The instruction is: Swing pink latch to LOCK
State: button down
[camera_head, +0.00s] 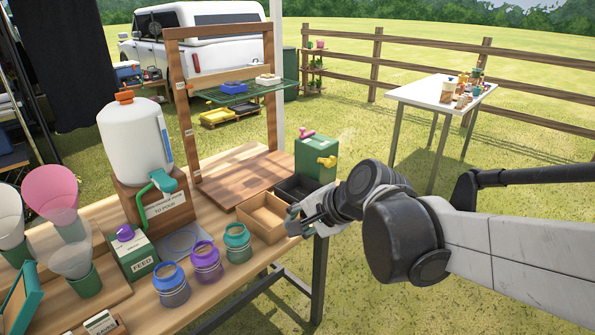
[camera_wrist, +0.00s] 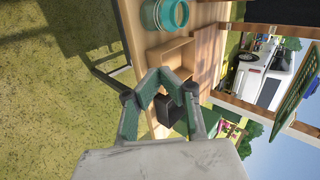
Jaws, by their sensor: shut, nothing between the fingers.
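The pink latch (camera_head: 306,133) sits on top of a green box (camera_head: 315,158) at the far right end of the wooden table. A yellow knob (camera_head: 327,161) is on the same box's front. Lettering for LOCK cannot be read. My gripper (camera_head: 297,222) is shut and empty, at the table's right edge beside a small wooden tray (camera_head: 263,217). It is nearer the camera than the green box and apart from the latch. In the wrist view my gripper's fingers (camera_wrist: 168,82) show over the trays; the latch cannot be made out clearly there.
A black tray (camera_head: 297,188) lies between the wooden tray and the green box. Jars, including a teal one (camera_head: 237,243), stand left of my gripper. A wooden frame (camera_head: 222,95) with a green rack rises behind. Open grass lies right of the table.

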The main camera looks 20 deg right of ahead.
jog(key=w+d+f+m+t+y+b, duration=0.2)
jog(key=w+d+m, duration=0.3)
jog(key=w+m, duration=0.3)
jog(key=m+t+b, duration=0.4)
jog(key=m+t, duration=0.5)
jog(key=m, duration=1)
send_near(329, 167)
jog(key=a+f+b+x, duration=0.1)
jog(key=x, duration=0.7)
jog(key=shift+w+f, duration=0.2)
jog(key=shift+w+d+r+p, duration=0.1)
jog(key=shift+d+r+p, duration=0.1)
jog(key=shift+r, duration=0.2)
jog(key=shift+w+d+r+p, duration=0.15)
jog(key=shift+r, duration=0.3)
